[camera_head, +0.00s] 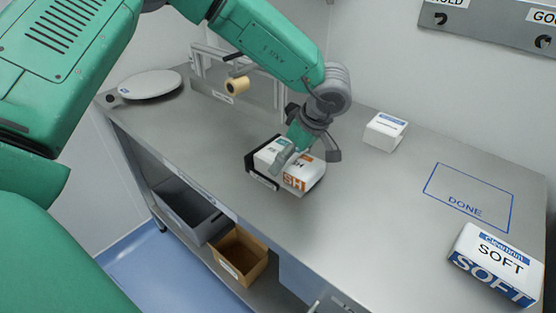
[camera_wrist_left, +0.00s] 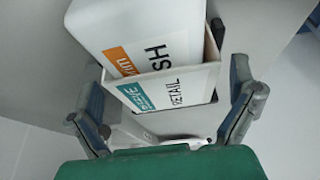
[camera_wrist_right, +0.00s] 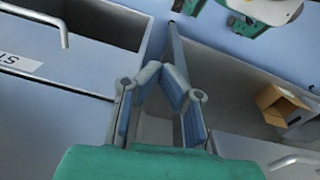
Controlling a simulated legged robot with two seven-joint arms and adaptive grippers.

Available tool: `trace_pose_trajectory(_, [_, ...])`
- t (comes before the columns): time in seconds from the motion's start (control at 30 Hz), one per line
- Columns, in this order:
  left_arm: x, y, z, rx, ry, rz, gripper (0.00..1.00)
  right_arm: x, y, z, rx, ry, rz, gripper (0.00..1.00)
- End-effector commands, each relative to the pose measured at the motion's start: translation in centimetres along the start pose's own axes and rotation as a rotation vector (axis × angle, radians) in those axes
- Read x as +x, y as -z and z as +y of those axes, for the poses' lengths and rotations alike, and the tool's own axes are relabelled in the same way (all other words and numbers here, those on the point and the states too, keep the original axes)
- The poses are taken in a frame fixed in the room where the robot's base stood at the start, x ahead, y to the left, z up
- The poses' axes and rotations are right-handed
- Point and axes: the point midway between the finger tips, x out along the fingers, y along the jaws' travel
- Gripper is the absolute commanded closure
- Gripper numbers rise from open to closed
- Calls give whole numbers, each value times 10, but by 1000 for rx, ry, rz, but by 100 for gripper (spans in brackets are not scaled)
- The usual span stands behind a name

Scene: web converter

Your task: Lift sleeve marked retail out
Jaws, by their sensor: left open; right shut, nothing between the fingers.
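The sleeve marked RETAIL (camera_wrist_left: 172,88) is a white card with a teal label in the left wrist view. In the head view the pack (camera_head: 303,178) sits in a black-edged holder (camera_head: 262,179) on the bench. My left gripper (camera_head: 308,157) is open above the pack and partly hides it. In the left wrist view its fingers (camera_wrist_left: 165,80) are spread on either side of the sleeve, apart from it. My right gripper (camera_wrist_right: 161,73) is shut and empty, away from the bench top.
The steel bench (camera_head: 370,210) has a blue DONE outline (camera_head: 468,196), a SOFT pack (camera_head: 495,262) and a small white box (camera_head: 385,131). A metal frame with a roll (camera_head: 237,85) stands behind. Bins (camera_head: 240,255) sit below. Drawer handles (camera_wrist_right: 50,22) lie near my right gripper.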

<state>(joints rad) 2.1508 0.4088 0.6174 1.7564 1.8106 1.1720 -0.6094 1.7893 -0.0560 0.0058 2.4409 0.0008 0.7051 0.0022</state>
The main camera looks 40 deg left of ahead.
Motion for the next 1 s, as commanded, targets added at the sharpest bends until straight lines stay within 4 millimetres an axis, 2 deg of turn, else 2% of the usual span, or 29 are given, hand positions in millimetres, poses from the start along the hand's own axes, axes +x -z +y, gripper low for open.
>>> trace_pose_trajectory(0.03, [12,2,-3,-4,13,10,0,1,0,0,1,-1,0,100])
trace_pose_trajectory(0.07, [14,1,-3,-3,13,11,0,1,0,0,1,-1,0,100])
trace_pose_trajectory(0.3, [17,2,-2,-3,11,9,0,1,0,1,2,-1,0,100])
trace_pose_trajectory(0.37, [17,3,-3,-4,10,8,21,1,0,1,2,-1,0,100])
trace_pose_trajectory(0.4, [17,3,-3,-4,10,7,35,1,0,1,2,-1,0,100])
trace_pose_trajectory(0.43, [18,4,-3,-4,9,6,38,1,0,1,2,-1,0,100])
trace_pose_trajectory(0.67, [19,6,-2,-5,9,8,37,1,0,0,1,-1,0,100])
trace_pose_trajectory(0.7, [18,6,-1,-6,9,9,42,1,0,0,1,-1,0,100])
trace_pose_trajectory(1.0, [14,8,-1,-8,7,12,42,1,0,1,2,-1,0,100])
